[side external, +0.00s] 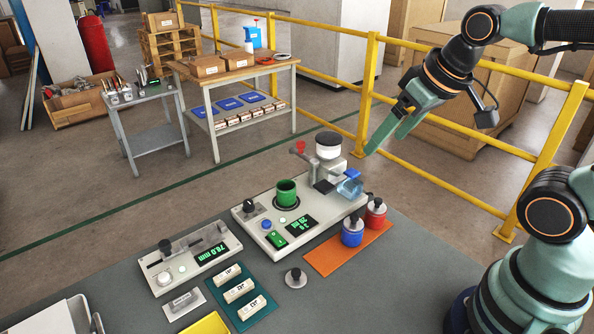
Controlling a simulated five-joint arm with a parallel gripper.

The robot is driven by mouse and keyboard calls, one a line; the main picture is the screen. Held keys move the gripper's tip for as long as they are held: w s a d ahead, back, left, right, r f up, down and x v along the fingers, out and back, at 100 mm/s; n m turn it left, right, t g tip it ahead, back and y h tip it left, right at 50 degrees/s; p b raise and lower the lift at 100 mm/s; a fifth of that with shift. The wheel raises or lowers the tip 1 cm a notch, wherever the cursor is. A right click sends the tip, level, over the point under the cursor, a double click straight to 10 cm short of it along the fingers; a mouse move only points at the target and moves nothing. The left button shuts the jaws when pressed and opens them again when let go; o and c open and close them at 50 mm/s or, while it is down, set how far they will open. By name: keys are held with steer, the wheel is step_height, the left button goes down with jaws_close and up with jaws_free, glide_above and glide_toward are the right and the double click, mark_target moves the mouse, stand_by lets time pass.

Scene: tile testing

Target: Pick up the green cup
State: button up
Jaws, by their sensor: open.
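The green cup (286,193) stands upright on the left part of a pale testing device (338,206) on the grey bench. Nothing covers it from this side. My gripper (387,148) is in the air to the right of the cup and higher in the picture, with its green fingers slanting down and left. It is open and apart from the cup, and I see nothing between its fingers.
A white-topped container (328,147), a red-knobbed lever (300,148) and a clear blue beaker (350,186) crowd the device right of the cup. Weights stand on an orange mat (330,262). A measuring device (190,258) is at left. Bare bench (390,285) lies in front.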

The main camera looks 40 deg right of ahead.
steer(key=w+a+r+m+g, duration=0.1)
steer(key=w+r+m+g, duration=0.1)
steer(key=w+m, duration=0.3)
steer(key=m+g, duration=0.4)
steer(key=m, duration=0.5)
glide_above(286, 185)
steer(key=s+a, duration=0.1)
steer(key=a, duration=0.1)
steer(key=f, duration=1.7)
steer(key=shift+d+f, duration=0.15)
steer(key=shift+d, duration=0.05)
steer(key=f, duration=0.4)
steer(key=shift+s+d+f, duration=0.2)
steer(key=shift+s+f, duration=0.05)
steer(key=shift+s, duration=0.1)
steer(key=shift+f, duration=0.55)
jaws_close()
steer(key=shift+r, duration=0.1)
